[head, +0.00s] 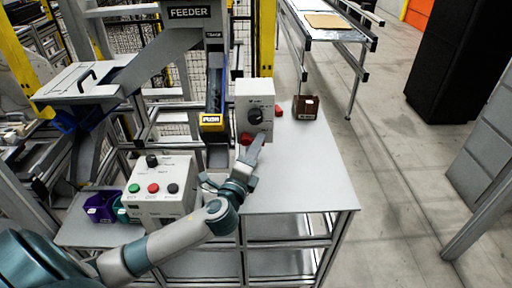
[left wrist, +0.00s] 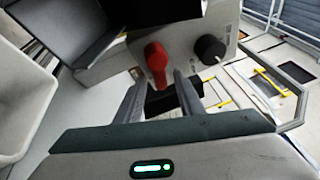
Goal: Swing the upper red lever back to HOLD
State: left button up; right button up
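A white control box (head: 255,98) with a black knob (head: 254,116) stands on the grey table. A red lever (head: 247,139) shows low on its front, and another red part (head: 279,111) shows at its right side. I cannot tell which is the upper lever. My left gripper (head: 257,146) is at the box's lower front, by the red lever. In the left wrist view, a red lever (left wrist: 156,62) hangs down, with its lower end between the open fingertips (left wrist: 160,84). Contact is unclear. The black knob (left wrist: 210,49) is to its right. My right gripper is out of view.
A small brown box (head: 306,108) sits right of the control box. A yellow PUSH flap (head: 212,120) on the feeder chute is close on the left. A button box (head: 160,187) and purple bin (head: 101,207) are at lower left. The table's right front (head: 310,180) is clear.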

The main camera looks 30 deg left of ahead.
pick_arm(q)
grip_shut()
jog(key=n+b, duration=0.2)
jog(key=b, duration=0.1)
jog(key=shift+d+r+n+t+y, duration=0.1)
jog(key=shift+r+n+t+y, duration=0.25)
jog(key=shift+n+t+y, duration=0.05)
grip_release()
